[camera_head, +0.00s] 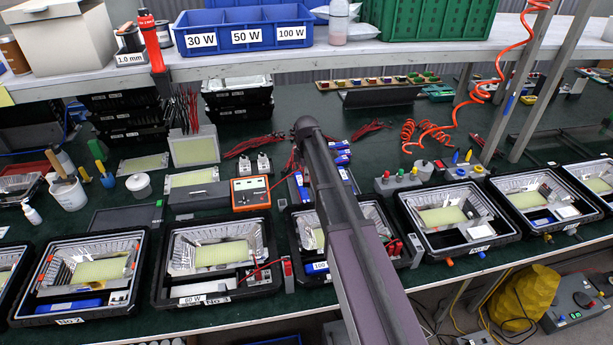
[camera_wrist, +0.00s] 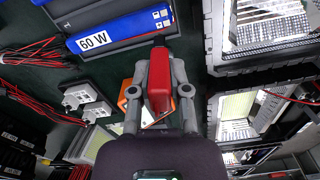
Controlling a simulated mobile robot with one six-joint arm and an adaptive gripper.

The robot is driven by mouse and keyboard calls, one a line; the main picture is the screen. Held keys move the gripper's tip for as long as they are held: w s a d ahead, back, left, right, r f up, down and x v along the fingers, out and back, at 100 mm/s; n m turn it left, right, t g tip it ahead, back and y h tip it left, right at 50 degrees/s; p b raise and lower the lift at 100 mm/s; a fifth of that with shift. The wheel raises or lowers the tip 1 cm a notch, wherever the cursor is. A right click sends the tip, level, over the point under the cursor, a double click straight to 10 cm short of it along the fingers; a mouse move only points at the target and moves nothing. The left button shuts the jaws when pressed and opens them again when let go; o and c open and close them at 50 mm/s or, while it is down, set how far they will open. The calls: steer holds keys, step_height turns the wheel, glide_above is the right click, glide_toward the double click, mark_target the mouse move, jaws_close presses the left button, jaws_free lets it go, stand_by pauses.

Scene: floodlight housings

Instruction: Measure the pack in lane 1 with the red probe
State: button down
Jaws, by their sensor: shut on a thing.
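My gripper (camera_wrist: 158,88) is shut on the red probe (camera_wrist: 158,80), a red block with a dark tip pointing up in the wrist view. A blue pack (camera_wrist: 120,22) labelled 60 W lies in a dark lane rack (camera_wrist: 75,52) just beyond and left of the tip. I cannot tell whether the tip touches anything, nor clearly read the lane number. In the head view my arm hides the gripper and probe; blue packs (camera_head: 343,158) show beside it. The orange meter (camera_head: 250,192) stands left of the arm and shows partly behind my gripper in the wrist view (camera_wrist: 124,96).
Two white socket blocks (camera_head: 263,163) and red leads (camera_head: 250,146) lie by the rack. Housings in black trays (camera_head: 218,290) line the bench front. A red coiled hose (camera_head: 425,133) hangs at the right. A shelf with a blue bin (camera_head: 243,30) is above.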

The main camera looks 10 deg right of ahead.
mark_target(307, 183)
steer(key=shift+s+n, duration=0.2)
steer(key=shift+n, duration=0.5)
steer(key=shift+s+n, duration=0.2)
steer(key=shift+n, duration=0.5)
steer(key=shift+f, duration=0.1)
steer(key=shift+f+b, duration=2.8)
steer(key=shift+b, duration=0.1)
steer(key=shift+d+f+b, duration=0.1)
steer(key=shift+f+b, duration=0.5)
steer(key=shift+b, duration=0.05)
stand_by(1.0)
steer(key=shift+r, duration=0.15)
steer(key=shift+r+p, duration=3.35)
steer(key=shift+p, duration=0.2)
